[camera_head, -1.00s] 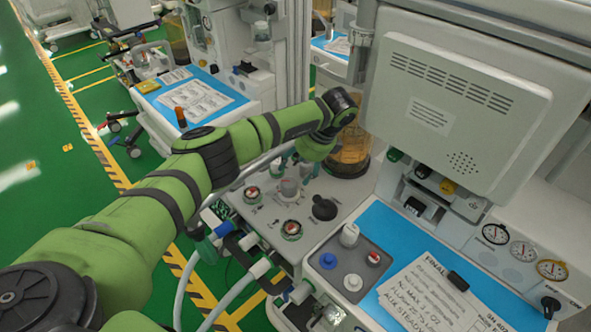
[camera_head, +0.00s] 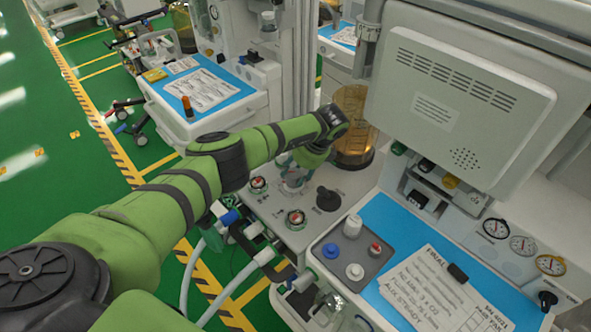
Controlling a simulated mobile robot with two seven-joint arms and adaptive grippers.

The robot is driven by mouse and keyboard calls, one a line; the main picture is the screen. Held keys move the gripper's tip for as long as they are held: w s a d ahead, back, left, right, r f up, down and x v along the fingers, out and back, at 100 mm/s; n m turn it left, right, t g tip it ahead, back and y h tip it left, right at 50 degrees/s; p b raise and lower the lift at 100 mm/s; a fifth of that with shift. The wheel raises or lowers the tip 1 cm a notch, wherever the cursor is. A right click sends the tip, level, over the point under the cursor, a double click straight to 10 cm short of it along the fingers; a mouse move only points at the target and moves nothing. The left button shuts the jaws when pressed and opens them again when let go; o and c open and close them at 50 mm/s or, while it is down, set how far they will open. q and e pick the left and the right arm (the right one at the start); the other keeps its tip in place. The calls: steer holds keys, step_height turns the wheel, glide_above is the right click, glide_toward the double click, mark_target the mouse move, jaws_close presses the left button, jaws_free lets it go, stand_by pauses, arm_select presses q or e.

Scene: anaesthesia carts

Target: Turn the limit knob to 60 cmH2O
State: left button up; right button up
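A grey machine panel (camera_head: 266,211) carries several controls. A pale round knob (camera_head: 292,181) stands at its back; this may be the limit knob, but its markings are too small to read. Two round red-and-white dials sit nearby, one on the left (camera_head: 258,184) and one in front (camera_head: 295,218). A black lever knob (camera_head: 327,197) is at the right. My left gripper (camera_head: 291,168) points down right over the pale knob and partly hides it. Its fingers are small and mostly behind my arm, so I cannot tell whether they touch or grip it. My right gripper is out of view.
An amber canister (camera_head: 353,135) stands just behind my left wrist. A grey tray (camera_head: 330,268) with several small caps and a paper sheet (camera_head: 430,290) lie on the blue mat (camera_head: 385,222). Hoses (camera_head: 222,285) hang in front.

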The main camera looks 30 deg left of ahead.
arm_select(q)
steer(key=shift+a+r, duration=0.15)
steer(key=shift+a, duration=0.1)
steer(key=shift+a+r+m+t+p, duration=0.1)
steer(key=shift+r+m+t+p, duration=0.15)
steer(key=shift+m+p, duration=0.45)
steer(key=shift+f+m+t, duration=0.15)
steer(key=shift+m+t, duration=0.2)
steer(key=shift+m, duration=0.45)
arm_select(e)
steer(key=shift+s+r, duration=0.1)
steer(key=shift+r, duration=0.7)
arm_select(q)
steer(key=shift+w, duration=0.1)
steer(key=o, duration=1.1)
steer(key=shift+f, duration=0.15)
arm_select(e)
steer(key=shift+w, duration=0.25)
arm_select(q)
steer(key=v, duration=1.2)
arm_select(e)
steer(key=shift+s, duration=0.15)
